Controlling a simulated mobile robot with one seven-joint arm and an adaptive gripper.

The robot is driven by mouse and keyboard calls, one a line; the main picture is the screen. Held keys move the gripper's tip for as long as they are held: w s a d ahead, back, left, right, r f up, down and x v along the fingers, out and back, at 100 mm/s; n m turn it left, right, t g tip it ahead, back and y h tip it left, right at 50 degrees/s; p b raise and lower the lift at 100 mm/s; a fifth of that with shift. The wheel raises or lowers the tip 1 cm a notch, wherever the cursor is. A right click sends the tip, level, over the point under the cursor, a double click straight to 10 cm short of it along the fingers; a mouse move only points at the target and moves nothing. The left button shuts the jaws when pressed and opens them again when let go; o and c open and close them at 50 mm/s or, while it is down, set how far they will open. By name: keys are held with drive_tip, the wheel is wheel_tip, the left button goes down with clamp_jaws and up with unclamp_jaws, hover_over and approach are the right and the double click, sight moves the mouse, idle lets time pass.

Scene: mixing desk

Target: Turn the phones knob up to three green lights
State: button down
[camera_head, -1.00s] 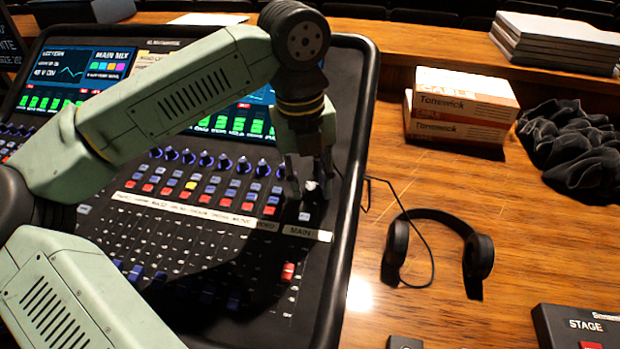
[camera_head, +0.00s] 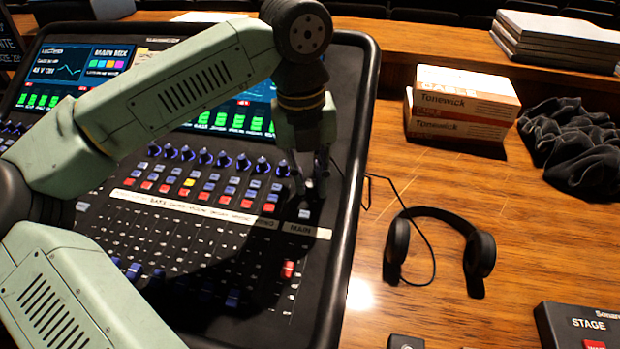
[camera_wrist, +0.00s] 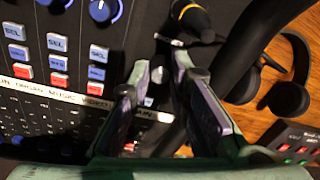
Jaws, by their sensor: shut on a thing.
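The mixing desk (camera_head: 345,215) fills the left of the head view. My gripper (camera_head: 310,188) points down at the right edge of its panel, just above the MAIN label (camera_head: 299,229). In the wrist view my gripper (camera_wrist: 162,72) has its fingertips close together at the panel.
Headphones (camera_head: 480,252) lie on the wooden table right of the desk, their cable running to it. A yellow-ringed plug (camera_wrist: 190,15) is close to my fingers.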

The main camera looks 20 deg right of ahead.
sight(312, 184)
drive_tip(key=m+b, duration=0.2)
drive_tip(key=m, duration=0.3)
drive_tip(key=m+y+b, duration=0.1)
drive_tip(key=m, duration=0.4)
drive_tip(key=shift+d, duration=0.1)
idle(0.5)
drive_tip(key=c, duration=1.5)
unclamp_jaws()
drive_tip(key=shift+r, duration=0.1)
wheel_tip(312, 184, up, 12)
drive_tip(key=shift+s+f, duration=0.1)
